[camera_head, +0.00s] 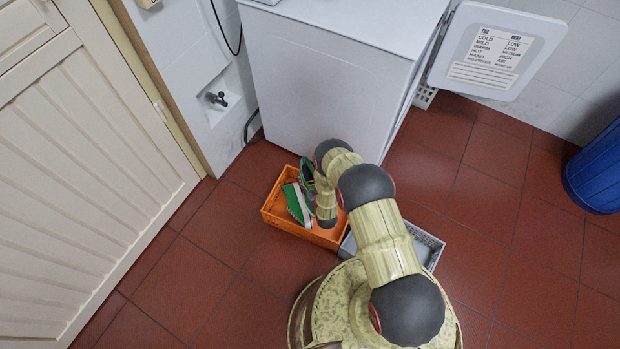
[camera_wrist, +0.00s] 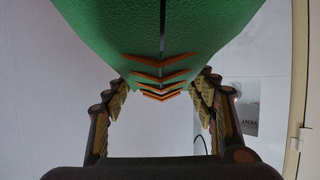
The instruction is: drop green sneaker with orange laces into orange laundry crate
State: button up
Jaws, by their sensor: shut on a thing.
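The green sneaker with orange laces (camera_wrist: 120,40) fills the top of the wrist view, its laces facing the camera. My gripper (camera_wrist: 160,96) has a finger on each side of it and is shut on it. In the head view, a green shape with a pale sole (camera_head: 296,204) shows over the inside of the orange laundry crate (camera_head: 275,212). A second green and grey shape (camera_head: 307,172) shows by the crate's far side, beside my arm. I cannot tell from the head view which shape is the held sneaker. My arm hides the crate's right part and my fingers are not clear there.
A grey crate (camera_head: 432,240) stands right of the orange one, partly behind my arm. A white appliance (camera_head: 320,85) with an open door (camera_head: 497,50) stands behind. A slatted door (camera_head: 90,170) is at left, a blue bin (camera_head: 597,170) at right. The red tiled floor is clear at front left.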

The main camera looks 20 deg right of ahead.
jog(key=shift+f+b, duration=1.85)
jog(key=shift+f, duration=0.85)
jog(key=o, duration=1.9)
jog(key=shift+c, duration=0.2)
jog(key=shift+o, duration=0.3)
jog(key=v, duration=1.2)
